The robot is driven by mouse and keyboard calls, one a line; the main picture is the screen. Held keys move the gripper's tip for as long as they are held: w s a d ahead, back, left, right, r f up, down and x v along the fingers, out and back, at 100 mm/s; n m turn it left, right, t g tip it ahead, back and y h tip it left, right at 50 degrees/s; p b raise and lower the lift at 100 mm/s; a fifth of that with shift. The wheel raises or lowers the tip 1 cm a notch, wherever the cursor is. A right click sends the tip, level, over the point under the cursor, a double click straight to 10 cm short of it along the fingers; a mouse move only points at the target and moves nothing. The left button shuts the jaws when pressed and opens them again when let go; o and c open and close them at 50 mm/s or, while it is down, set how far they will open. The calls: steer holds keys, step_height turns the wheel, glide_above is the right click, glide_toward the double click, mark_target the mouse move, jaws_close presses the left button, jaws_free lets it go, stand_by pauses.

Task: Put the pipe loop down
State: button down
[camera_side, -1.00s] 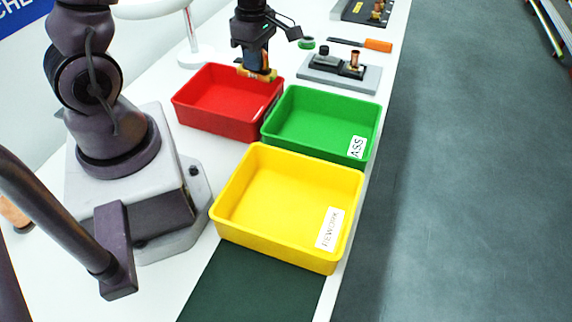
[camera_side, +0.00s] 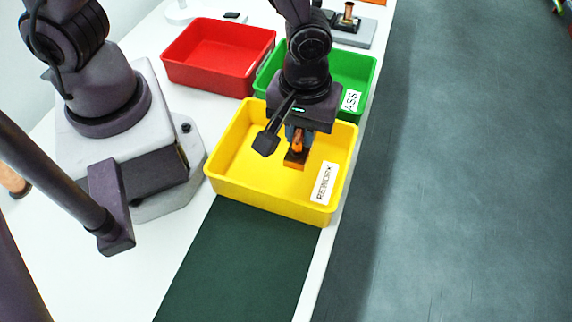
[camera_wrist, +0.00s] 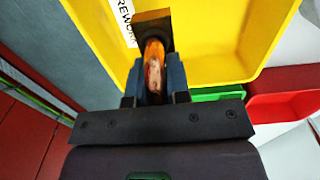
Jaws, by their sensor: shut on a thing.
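My gripper (camera_side: 298,140) is over the yellow bin (camera_side: 231,184), near its right side by the white REWORK label (camera_side: 326,182). It is shut on the pipe loop (camera_side: 297,150), an orange-copper piece with a squarish brown part at its lower end. In the wrist view the loop (camera_wrist: 154,68) stands between the two dark fingers, and its brown end is against the yellow of the bin (camera_wrist: 225,40). I cannot tell whether the loop touches the bin floor. The bin holds nothing else that I can see.
A red bin (camera_side: 218,58) stands at the back left, empty as far as it shows. A green bin (camera_side: 350,72) is behind my gripper, partly hidden. A grey fixture (camera_side: 352,32) is beyond it. A dark green mat (camera_side: 240,262) lies clear in front.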

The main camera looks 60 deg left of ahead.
steer(key=shift+f, duration=3.9)
steer(key=shift+f, duration=0.1)
steer(key=c, duration=1.1)
jaws_free()
